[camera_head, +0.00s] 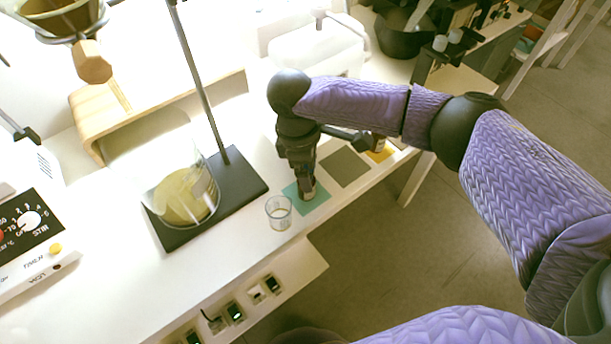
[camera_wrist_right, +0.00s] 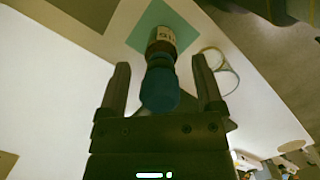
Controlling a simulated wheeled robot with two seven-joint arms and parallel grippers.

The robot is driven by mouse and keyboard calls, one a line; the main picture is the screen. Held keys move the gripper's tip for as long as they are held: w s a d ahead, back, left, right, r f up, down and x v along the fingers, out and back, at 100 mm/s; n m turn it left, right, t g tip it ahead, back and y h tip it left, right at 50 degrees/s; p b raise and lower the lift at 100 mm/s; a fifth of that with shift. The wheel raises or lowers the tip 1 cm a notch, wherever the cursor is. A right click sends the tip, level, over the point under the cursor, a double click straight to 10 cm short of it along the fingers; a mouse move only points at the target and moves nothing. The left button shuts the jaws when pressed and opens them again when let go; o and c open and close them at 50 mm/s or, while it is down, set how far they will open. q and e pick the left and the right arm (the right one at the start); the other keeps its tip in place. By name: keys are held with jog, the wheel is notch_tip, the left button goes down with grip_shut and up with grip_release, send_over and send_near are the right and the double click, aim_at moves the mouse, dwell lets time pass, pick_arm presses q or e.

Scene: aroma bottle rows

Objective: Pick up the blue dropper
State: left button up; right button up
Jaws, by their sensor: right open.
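The blue dropper (camera_wrist_right: 159,92) is the dark blue bulb on top of a small brown bottle with a pale label (camera_wrist_right: 163,38). The bottle stands on a teal mat (camera_wrist_right: 150,20), which also shows in the head view (camera_head: 318,203). My right gripper (camera_head: 304,180) points down over the bottle and hides most of it in the head view. In the right wrist view the right gripper (camera_wrist_right: 161,72) is open, one finger on each side of the dropper, with gaps visible. My left gripper is in neither view.
A small clear glass (camera_head: 278,213) stands close beside the teal mat. A grey mat (camera_head: 344,167) lies empty to the right, then a yellow mat (camera_head: 384,153) with another bottle. A stand's dark base (camera_head: 245,180) holds a large beaker (camera_head: 180,195) to the left. The table edge is near.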

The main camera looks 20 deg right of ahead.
jog(key=c, duration=0.8)
jog(key=shift+o, duration=0.2)
notch_tip(320, 180, up, 10)
jog(key=p, duration=0.4)
jog(key=shift+f+p, duration=0.1)
jog(key=shift+p, duration=0.3)
jog(key=shift+r, duration=0.2)
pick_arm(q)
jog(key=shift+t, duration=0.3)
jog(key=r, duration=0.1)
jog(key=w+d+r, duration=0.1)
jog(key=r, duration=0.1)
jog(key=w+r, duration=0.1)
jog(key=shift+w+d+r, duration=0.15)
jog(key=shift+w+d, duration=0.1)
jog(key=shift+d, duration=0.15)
pick_arm(e)
jog(key=shift+f, duration=0.15)
